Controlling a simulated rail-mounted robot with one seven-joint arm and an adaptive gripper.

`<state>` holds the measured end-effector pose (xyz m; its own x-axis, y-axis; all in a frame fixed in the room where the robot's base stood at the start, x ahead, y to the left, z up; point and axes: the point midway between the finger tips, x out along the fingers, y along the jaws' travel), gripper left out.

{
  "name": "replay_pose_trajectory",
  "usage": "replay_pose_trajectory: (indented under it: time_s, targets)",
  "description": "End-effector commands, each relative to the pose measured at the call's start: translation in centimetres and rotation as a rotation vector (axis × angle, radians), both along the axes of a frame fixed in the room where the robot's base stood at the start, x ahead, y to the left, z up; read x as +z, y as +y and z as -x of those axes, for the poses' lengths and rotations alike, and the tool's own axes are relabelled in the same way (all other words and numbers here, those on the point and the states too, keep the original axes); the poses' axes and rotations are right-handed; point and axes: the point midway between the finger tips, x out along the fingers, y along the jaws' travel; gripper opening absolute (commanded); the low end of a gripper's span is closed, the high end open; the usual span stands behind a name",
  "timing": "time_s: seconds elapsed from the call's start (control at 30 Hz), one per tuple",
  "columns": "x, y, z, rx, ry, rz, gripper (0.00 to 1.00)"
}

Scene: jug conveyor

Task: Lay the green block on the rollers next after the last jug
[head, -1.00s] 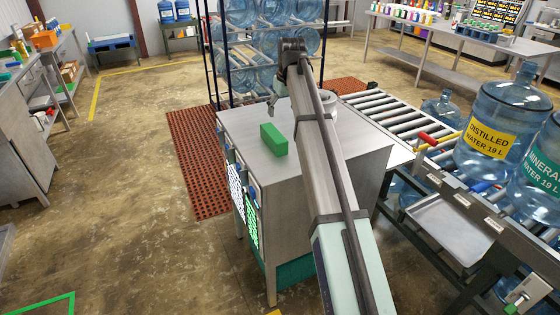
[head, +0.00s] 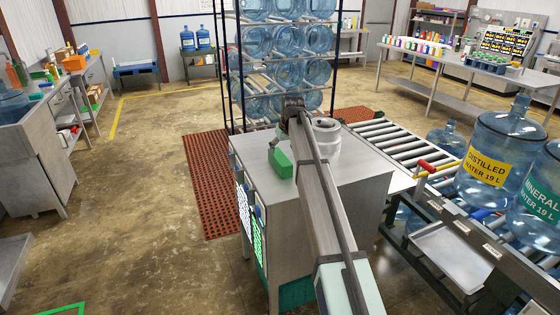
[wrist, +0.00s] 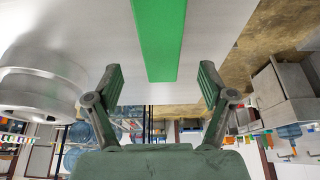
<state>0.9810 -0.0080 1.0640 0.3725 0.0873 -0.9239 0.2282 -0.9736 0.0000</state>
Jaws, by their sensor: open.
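The green block (head: 281,163) lies on the steel cabinet top (head: 340,178). In the wrist view the block (wrist: 160,40) runs lengthwise between the open fingers of my gripper (wrist: 160,72), with a gap on each side. In the head view my gripper (head: 274,146) is at the block and partly hidden by my arm. The conveyor rollers (head: 385,138) are right of the cabinet. The "Distilled Water" jug (head: 488,155) and the "Mineral Water" jug (head: 543,195) stand upright on the conveyor, with bare rollers behind them.
A round metal vessel (head: 326,135) stands on the cabinet close to my arm; it also shows at the left of the wrist view (wrist: 38,82). A red-handled lever (head: 427,166) is at the conveyor's near edge. A rack of jugs (head: 290,75) stands behind the cabinet.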

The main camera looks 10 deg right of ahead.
Motion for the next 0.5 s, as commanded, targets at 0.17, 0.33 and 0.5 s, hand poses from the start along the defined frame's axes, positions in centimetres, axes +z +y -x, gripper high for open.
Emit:
replay_pose_trajectory:
  time_s: [0.17, 0.33, 0.5]
  targets:
    - [-1.6, 0.2, -0.7, 0.0, 0.001, 0.0, 0.81]
    - [-2.2, 0.2, -0.9, 0.0, 0.0, 0.0, 0.81]
    - [-3.4, 0.4, -1.2, 0.001, 0.002, 0.0, 0.81]
